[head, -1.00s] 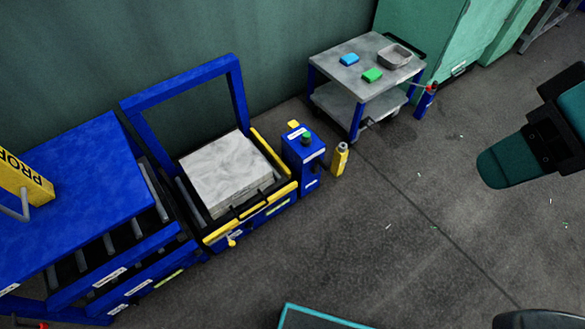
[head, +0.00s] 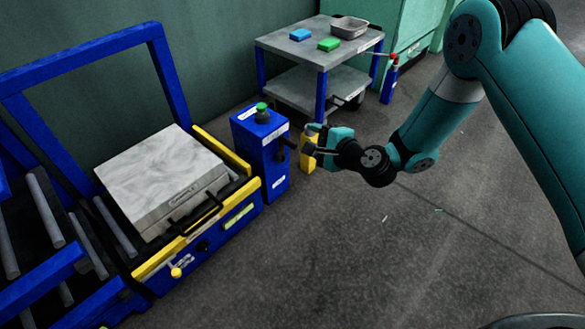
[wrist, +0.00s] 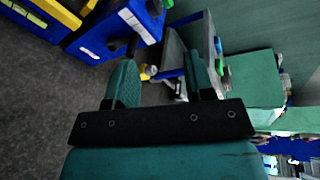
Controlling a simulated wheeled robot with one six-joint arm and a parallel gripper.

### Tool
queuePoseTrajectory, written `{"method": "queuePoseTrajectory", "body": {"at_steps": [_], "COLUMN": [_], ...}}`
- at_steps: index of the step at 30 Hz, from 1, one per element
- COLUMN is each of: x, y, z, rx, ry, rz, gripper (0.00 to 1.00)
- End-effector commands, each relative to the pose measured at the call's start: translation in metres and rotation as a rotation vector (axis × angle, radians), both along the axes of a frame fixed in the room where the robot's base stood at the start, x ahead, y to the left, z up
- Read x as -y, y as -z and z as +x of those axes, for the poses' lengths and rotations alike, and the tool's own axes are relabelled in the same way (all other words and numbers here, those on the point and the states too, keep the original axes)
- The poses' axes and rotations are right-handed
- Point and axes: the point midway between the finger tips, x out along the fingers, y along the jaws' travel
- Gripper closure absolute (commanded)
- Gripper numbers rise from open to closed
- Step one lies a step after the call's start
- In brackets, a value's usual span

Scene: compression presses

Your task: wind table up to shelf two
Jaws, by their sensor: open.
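The lift table (head: 205,232), a blue frame with yellow rails, stands at the left and carries a pale grey block (head: 165,180). At its right end is a blue box (head: 247,150) with a green-topped knob (head: 262,113) and a dark handle (head: 287,146) on its side. In the wrist view the blue box (wrist: 135,22) is at the upper left, ahead of the open fingers (wrist: 160,62). I cannot tell whether the gripper touches the handle. No shelf number is readable.
A grey cart (head: 300,48) with blue and green blocks and a grey tray (head: 349,27) stands behind.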

Motion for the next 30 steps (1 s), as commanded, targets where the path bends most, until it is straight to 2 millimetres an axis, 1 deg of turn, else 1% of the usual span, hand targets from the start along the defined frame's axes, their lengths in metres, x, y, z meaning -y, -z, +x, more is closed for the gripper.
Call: {"method": "queuePoseTrajectory", "body": {"at_steps": [1, 3, 6, 7, 10, 17, 20, 26, 30], "x": [0.006, 0.013, 0.022, 0.024, 0.026, 0.017, 0.011, -0.005, -0.022], "y": [0.05, 0.081, 0.109, 0.114, 0.121, 0.123, 0.124, 0.133, 0.143], "z": [0.002, 0.005, 0.006, 0.006, 0.007, 0.019, 0.028, 0.053, 0.079], "rx": [-0.028, -0.054, -0.077, -0.081, -0.088, -0.086, -0.083, -0.083, -0.082], "ry": [0.057, 0.13, 0.201, 0.217, 0.241, 0.238, 0.24, 0.24, 0.241], "rz": [0.041, 0.095, 0.148, 0.158, 0.176, 0.176, 0.175, 0.175, 0.176], "gripper": [0.52, 0.52, 0.52, 0.52, 0.52, 0.52, 0.52, 0.52, 0.52]}}
